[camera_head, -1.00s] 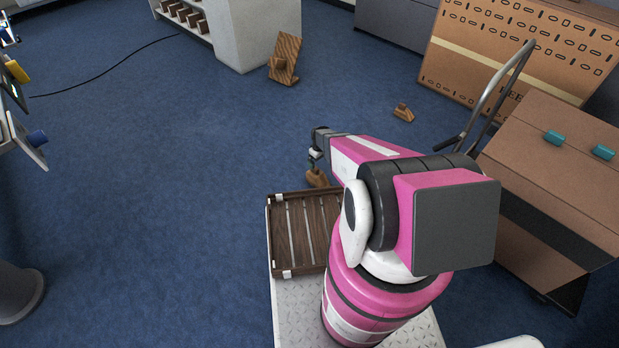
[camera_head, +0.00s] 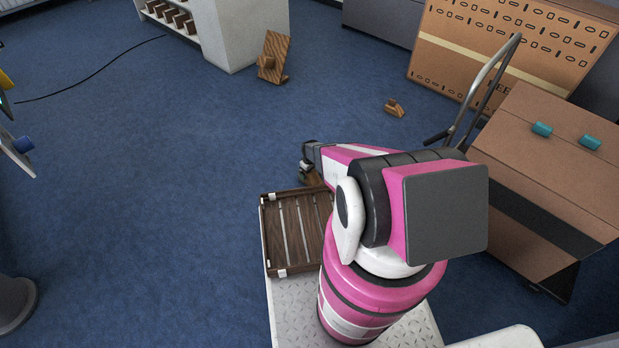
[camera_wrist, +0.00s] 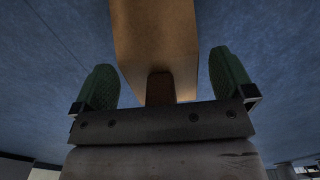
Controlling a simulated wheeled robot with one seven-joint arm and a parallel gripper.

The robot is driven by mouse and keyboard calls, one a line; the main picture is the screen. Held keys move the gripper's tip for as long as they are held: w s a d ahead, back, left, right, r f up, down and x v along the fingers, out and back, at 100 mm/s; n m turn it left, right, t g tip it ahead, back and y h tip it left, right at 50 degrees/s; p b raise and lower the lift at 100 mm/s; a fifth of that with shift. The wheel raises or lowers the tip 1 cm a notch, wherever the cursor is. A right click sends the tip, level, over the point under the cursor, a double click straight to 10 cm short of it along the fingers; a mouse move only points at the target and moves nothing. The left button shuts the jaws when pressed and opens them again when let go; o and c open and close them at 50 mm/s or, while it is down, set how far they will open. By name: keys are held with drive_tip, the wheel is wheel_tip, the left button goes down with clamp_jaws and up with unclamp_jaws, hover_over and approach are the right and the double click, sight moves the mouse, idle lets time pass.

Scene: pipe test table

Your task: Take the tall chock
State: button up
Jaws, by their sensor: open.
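My gripper (camera_head: 309,168) is low over the floor, just beyond the slatted tray. In the wrist view its two green fingers (camera_wrist: 164,80) are apart, one on each side of a brown wooden chock (camera_wrist: 155,35). The chock's narrower grip part is between the fingers; neither finger visibly touches it. In the head view, only a bit of this chock (camera_head: 316,180) shows beneath the gripper. A taller wooden chock (camera_head: 275,52) with a slanted board stands by the white shelf. A small low chock (camera_head: 394,107) lies farther right.
The dark slatted tray (camera_head: 268,225) sits on my base and looks empty. A hand truck (camera_head: 489,80) and brown boxes (camera_head: 545,175) stand on the right. A white shelf (camera_head: 245,35) is at the back. The blue floor on the left is mostly clear.

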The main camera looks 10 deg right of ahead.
drive_tip(key=c, duration=1.1)
drive_tip(key=shift+r, duration=0.2)
